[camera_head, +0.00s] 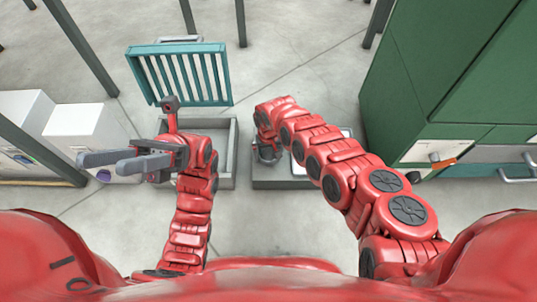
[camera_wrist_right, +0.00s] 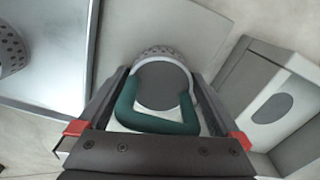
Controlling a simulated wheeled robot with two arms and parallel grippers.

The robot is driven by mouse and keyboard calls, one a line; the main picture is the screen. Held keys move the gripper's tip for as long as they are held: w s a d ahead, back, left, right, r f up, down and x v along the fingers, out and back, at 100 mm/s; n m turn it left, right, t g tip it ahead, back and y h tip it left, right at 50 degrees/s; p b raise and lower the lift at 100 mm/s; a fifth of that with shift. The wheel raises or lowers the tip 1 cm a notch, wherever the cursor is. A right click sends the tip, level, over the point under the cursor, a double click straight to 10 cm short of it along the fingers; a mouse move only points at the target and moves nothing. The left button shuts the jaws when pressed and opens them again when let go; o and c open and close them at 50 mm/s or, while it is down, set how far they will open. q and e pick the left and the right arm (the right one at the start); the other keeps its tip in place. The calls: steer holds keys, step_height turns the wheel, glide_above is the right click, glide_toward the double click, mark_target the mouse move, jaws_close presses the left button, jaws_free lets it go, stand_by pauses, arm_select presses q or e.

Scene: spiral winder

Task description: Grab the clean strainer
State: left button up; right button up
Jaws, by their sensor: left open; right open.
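A strainer (camera_wrist_right: 163,85) with a grey perforated rim and a dark green looped handle is below my right gripper in the right wrist view. My right gripper (camera_wrist_right: 160,92) is open, with its fingers on either side of the strainer's handle; whether they touch it I cannot tell. In the head view the right gripper (camera_head: 268,152) points down at the grey platform, partly hidden by my arm. A second perforated strainer (camera_wrist_right: 10,50) is cut off at the left edge, on a shiny metal tray (camera_wrist_right: 50,45). My left gripper (camera_head: 100,163) is open and empty, pointing left.
A grey bin (camera_head: 228,178) with a raised teal slatted lid (camera_head: 185,75) stands beyond my left arm. White boxes (camera_head: 85,130) stand at the left. A green cabinet (camera_head: 440,60) with handles is at the right. Bare concrete floor lies between.

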steer(key=c, duration=1.2)
steer(key=shift+o, duration=0.2)
